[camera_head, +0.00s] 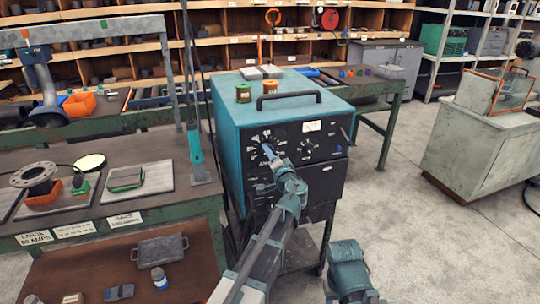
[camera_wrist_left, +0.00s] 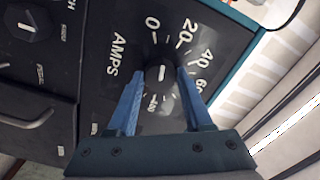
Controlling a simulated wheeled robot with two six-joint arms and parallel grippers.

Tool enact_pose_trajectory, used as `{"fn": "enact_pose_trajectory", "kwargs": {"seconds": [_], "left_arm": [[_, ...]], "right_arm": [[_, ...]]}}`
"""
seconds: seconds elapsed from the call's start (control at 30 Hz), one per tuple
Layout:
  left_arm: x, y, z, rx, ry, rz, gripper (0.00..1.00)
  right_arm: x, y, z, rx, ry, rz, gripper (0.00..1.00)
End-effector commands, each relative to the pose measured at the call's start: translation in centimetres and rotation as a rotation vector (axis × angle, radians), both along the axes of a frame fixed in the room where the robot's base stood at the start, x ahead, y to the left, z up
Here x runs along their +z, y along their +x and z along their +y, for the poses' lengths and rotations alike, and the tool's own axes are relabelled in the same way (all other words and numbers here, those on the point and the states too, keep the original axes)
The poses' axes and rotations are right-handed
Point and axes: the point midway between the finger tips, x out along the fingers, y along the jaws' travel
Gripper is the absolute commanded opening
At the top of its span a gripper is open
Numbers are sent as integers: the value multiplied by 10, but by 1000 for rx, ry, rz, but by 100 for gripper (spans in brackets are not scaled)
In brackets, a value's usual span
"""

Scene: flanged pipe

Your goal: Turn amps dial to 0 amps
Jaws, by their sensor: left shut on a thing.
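The amps dial (camera_wrist_left: 161,74) is a dark round knob with a white mark, on a black panel lettered AMPS. Its scale shows 0, 20, 40 and 60; the white mark runs roughly up and down the wrist picture, and I cannot tell which number it indicates. My left gripper (camera_wrist_left: 160,85) has one blue finger on each side of the knob and is shut on it. In the head view, my left gripper (camera_head: 270,152) reaches the upper left of the front panel of the teal welding machine (camera_head: 230,120), covering much of the dial.
Another knob (camera_head: 306,146) sits right of the dial, below a small meter (camera_head: 312,126). A handle (camera_head: 289,97) and two spools stand on the machine's top. A cluttered workbench (camera_head: 195,203) stands at left. Open floor lies at right before a grey cabinet (camera_head: 475,150).

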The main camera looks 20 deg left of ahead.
Motion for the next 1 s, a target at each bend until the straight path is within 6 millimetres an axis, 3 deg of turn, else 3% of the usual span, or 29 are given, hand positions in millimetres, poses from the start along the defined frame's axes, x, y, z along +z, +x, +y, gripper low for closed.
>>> {"fn": "enact_pose_trajectory", "kwargs": {"seconds": [0.43, 1.0], "left_arm": [[-2, -1, 0, 2, -223, -148, 0], [-2, -1, 0, 2, -278, -183, 0]], "right_arm": [[-1, 0, 0, 0, 0, 0, 50], [-1, 0, 0, 0, 0, 0, 50]]}}
